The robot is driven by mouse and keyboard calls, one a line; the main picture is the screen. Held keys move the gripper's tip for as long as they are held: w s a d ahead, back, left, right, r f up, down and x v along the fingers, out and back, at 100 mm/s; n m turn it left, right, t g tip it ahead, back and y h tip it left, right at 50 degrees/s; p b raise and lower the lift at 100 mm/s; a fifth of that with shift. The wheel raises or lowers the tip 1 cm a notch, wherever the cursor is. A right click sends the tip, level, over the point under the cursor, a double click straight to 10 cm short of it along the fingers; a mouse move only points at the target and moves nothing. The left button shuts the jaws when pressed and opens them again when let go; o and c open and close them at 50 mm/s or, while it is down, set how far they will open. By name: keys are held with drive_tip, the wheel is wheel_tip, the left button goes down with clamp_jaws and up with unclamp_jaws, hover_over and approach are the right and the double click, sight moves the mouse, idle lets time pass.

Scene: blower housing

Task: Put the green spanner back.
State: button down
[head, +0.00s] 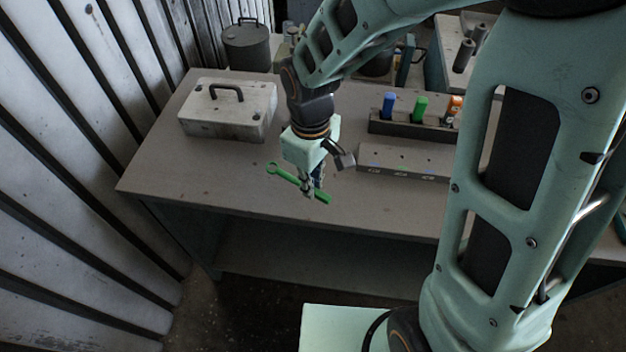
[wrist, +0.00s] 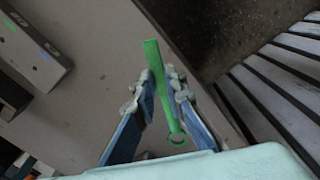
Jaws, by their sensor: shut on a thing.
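The green spanner (head: 285,176) is in my gripper (head: 311,190), above the front part of the table. In the head view it slants from its ring end at the upper left down to the right. My gripper's fingers are closed on its shaft. The wrist view shows the spanner (wrist: 158,85) between the two fingers (wrist: 160,88), with its ring end near the palm side of the picture. A light grey block (head: 405,162) with small coloured marks on its front lies on the table, right of my gripper. It also shows at the left of the wrist view (wrist: 35,50).
A dark rack (head: 400,128) with blue, green and orange handled items stands behind the block. A grey metal box with a handle (head: 228,110) sits at the table's left. A pot (head: 247,45) stands behind. The table (head: 225,180) is bare around my gripper. A slatted wall is at left.

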sight(312, 212)
drive_tip(key=shift+f+b, duration=2.85)
drive_tip(key=shift+f, duration=0.95)
drive_tip(key=shift+f+b, duration=0.5)
drive_tip(key=shift+f, duration=0.1)
drive_tip(key=c, duration=1.9)
unclamp_jaws()
drive_tip(key=o, duration=0.5)
drive_tip(key=shift+r+p, duration=3.3)
drive_tip(key=shift+r, duration=0.8)
